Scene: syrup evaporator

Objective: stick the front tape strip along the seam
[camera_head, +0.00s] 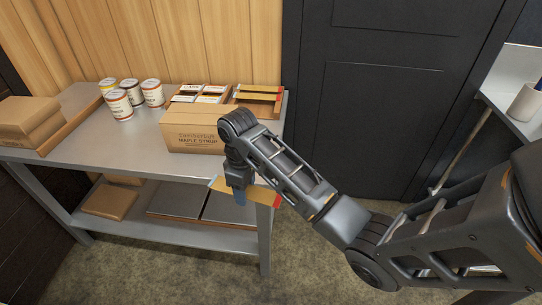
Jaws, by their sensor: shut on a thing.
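My gripper (239,196) is shut on a tan tape strip (260,194) with a red right end. It holds the strip in the air in front of the table's front right edge, below and to the right of the carton. The cardboard carton (190,137), printed with maple syrup lettering, sits closed near the table's front edge. My wrist hides its right end, and I cannot make out the seam on its top. More tan strips lie in a shallow tray (235,99) at the table's back right.
The grey metal table (95,152) has a lower shelf with flat cartons and panels. Labelled packs (185,98) lie behind the carton. A dark door (360,110) is behind my arm.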

